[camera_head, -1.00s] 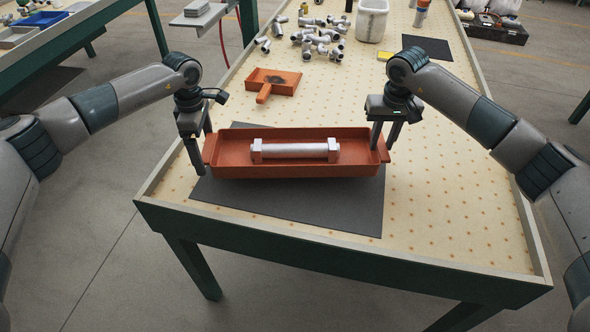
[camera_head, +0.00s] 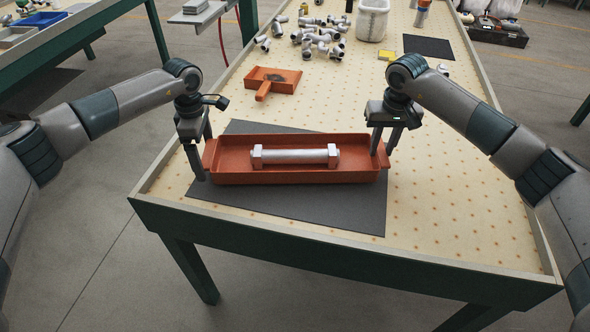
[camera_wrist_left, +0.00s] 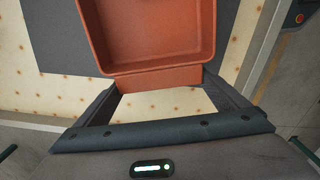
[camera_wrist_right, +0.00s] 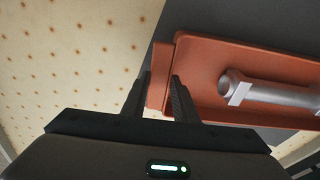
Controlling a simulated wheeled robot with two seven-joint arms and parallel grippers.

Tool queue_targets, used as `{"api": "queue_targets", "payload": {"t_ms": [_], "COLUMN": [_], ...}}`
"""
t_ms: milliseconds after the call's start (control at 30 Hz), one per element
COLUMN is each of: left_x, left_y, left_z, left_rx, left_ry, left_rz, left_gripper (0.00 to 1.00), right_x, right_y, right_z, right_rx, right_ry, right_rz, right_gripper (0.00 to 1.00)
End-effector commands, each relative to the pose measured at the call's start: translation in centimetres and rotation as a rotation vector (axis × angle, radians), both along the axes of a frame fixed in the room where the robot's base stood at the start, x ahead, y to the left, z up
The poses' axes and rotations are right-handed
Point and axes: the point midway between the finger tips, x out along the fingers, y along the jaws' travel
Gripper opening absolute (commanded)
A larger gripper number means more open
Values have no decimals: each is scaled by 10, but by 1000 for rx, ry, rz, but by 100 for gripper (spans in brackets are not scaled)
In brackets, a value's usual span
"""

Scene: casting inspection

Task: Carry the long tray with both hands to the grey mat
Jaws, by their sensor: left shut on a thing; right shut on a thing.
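The long orange-red tray (camera_head: 290,178) lies level over the large dark grey mat (camera_head: 330,211) near the table's front edge; I cannot tell whether it touches the mat. A grey bolt-like casting with block ends (camera_head: 294,156) lies inside it. My left gripper (camera_head: 204,158) is shut on the tray's left end handle, which shows between the fingers in the left wrist view (camera_wrist_left: 158,79). My right gripper (camera_head: 381,150) is shut on the right end handle, seen between the fingers in the right wrist view (camera_wrist_right: 160,78).
A small orange tray with a handle (camera_head: 285,76) stands behind the long tray. Several grey pipe fittings (camera_head: 318,40), a white bin (camera_head: 372,22), a yellow block (camera_head: 386,57) and a smaller dark mat (camera_head: 428,47) are further back. The perforated tabletop right of the tray is clear.

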Motion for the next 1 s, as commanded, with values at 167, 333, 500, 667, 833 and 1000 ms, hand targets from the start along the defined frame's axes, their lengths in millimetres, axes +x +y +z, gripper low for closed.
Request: {"api": "queue_targets", "payload": {"t_ms": [167, 333, 500, 667, 833, 1000], "left_x": [0, 0, 0, 0, 0, 1], "left_y": [-1, 0, 0, 0, 0, 0], "left_z": [-9, -11, -11, -11, -4, 14], "left_rx": [-1, -1, 0, 0, 0, -1], "left_ry": [-2, 0, 0, 0, -1, -3], "left_rz": [0, 0, 0, 0, 0, 0], "left_gripper": [62, 100, 100, 100, 100, 100], "right_x": [0, 0, 0, 0, 0, 0], "right_y": [1, 0, 0, 0, 0, 0], "right_z": [-9, -11, -11, -11, -11, -11], "right_rx": [1, 1, 0, 0, 0, 0], "right_ry": [-2, 0, 0, 0, 0, 0], "right_rz": [0, 0, 0, 0, 0, 0], "right_gripper": [0, 41, 45, 45, 45, 45]}}
